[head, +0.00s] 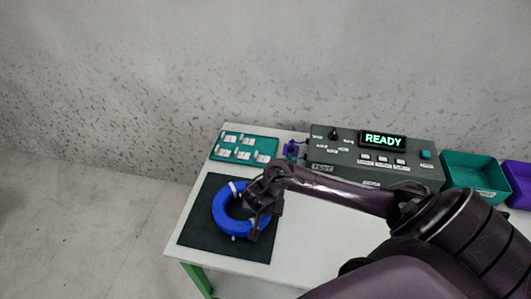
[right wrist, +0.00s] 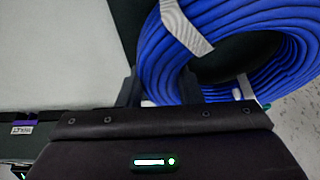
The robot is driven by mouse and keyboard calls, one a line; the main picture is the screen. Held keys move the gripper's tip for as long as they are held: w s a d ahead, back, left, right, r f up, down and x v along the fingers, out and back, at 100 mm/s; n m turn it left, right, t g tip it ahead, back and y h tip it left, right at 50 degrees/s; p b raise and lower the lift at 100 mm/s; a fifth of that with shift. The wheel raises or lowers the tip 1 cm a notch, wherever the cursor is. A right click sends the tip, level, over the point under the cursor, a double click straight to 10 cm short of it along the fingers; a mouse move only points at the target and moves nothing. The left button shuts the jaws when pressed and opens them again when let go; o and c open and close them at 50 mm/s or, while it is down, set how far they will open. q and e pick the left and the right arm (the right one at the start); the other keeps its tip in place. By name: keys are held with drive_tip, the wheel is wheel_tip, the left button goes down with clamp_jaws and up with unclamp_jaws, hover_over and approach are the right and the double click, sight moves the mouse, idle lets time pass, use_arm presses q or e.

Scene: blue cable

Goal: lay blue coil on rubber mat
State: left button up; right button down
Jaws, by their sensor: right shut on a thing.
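The blue coil (head: 220,209) is a ring of cable with white ties, over the dark rubber mat (head: 203,231) at the left end of the table. In the head view it looks flat on or just above the mat; I cannot tell if it touches. My right gripper (head: 255,213) is at the coil's right side, shut on it. In the right wrist view the coil (right wrist: 170,60) passes between the two dark fingers (right wrist: 160,92), with a white tie near it. Part of the coil is hidden behind the gripper. My left gripper is not in view.
A grey test box (head: 350,150) with a lit READY display (head: 383,140) stands along the back. A teal tray of white pieces (head: 243,147) lies behind the mat. Teal (head: 474,175) and purple (head: 519,180) bins stand at the right. Bare white table (head: 310,225) lies right of the mat.

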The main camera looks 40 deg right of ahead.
drive_tip(key=shift+w+f, duration=0.1)
drive_tip(key=shift+f, duration=0.85)
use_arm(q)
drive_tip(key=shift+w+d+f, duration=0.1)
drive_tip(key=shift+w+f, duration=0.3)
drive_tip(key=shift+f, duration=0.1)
use_arm(e)
drive_tip(key=c, duration=1)
unclamp_jaws()
drive_tip(key=shift+f, duration=0.1)
drive_tip(key=p+v, duration=0.7)
drive_tip(key=v, duration=0.5)
drive_tip(key=shift+r, duration=0.25)
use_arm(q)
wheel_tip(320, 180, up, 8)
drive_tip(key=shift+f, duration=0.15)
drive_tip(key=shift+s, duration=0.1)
use_arm(e)
drive_tip(key=shift+d, duration=0.1)
